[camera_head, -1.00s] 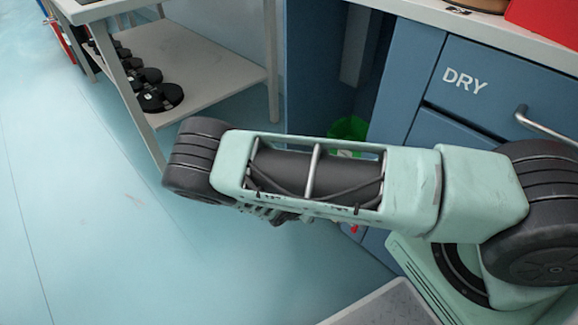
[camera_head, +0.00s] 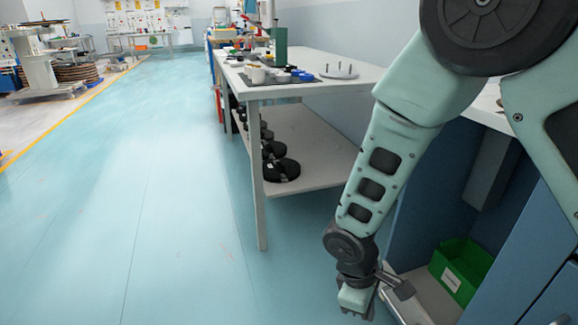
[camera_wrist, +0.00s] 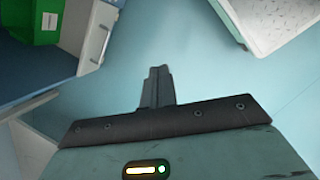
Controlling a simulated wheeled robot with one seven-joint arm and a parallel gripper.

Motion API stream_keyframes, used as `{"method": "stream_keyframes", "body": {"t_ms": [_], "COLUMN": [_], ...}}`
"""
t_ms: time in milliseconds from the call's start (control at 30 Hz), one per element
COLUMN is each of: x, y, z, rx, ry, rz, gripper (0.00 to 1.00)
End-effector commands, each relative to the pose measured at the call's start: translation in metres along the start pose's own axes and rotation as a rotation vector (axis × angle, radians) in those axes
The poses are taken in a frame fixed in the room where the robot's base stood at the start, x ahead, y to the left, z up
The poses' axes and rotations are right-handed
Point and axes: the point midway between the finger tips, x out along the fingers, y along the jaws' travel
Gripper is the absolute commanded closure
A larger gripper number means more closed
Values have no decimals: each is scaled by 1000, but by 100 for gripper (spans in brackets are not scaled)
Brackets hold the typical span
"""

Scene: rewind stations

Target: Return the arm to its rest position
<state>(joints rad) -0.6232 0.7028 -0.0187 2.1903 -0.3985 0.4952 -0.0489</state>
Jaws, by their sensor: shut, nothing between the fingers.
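My arm hangs down across the right side of the head view, bent at the elbow near the top. My gripper (camera_head: 357,302) is at its lower end, above the floor and in front of the open cabinet bay, partly hidden behind the wrist. In the wrist view my gripper (camera_wrist: 160,72) has its fingers together with nothing between them, over bare blue floor.
A green bin (camera_head: 462,272) sits in the open bay of the blue cabinet (camera_head: 425,200), close to the right of my gripper. A white table (camera_head: 345,82) with several black spools (camera_head: 281,169) on its lower shelf stands behind. The floor (camera_head: 150,200) at left is clear.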

Motion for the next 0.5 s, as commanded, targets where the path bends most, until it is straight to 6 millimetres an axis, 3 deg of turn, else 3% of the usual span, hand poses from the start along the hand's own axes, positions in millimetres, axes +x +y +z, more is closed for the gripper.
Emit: {"method": "stream_keyframes", "body": {"t_ms": [33, 200, 300, 500], "x": [-23, -85, -116, -154], "y": [-7, -36, -54, -83], "z": [4, 28, 45, 78], "rx": [36, 146, 201, 281], "ry": [36, 125, 172, 238], "rz": [-20, -89, -121, -158], "gripper": [100, 100, 100, 100]}}
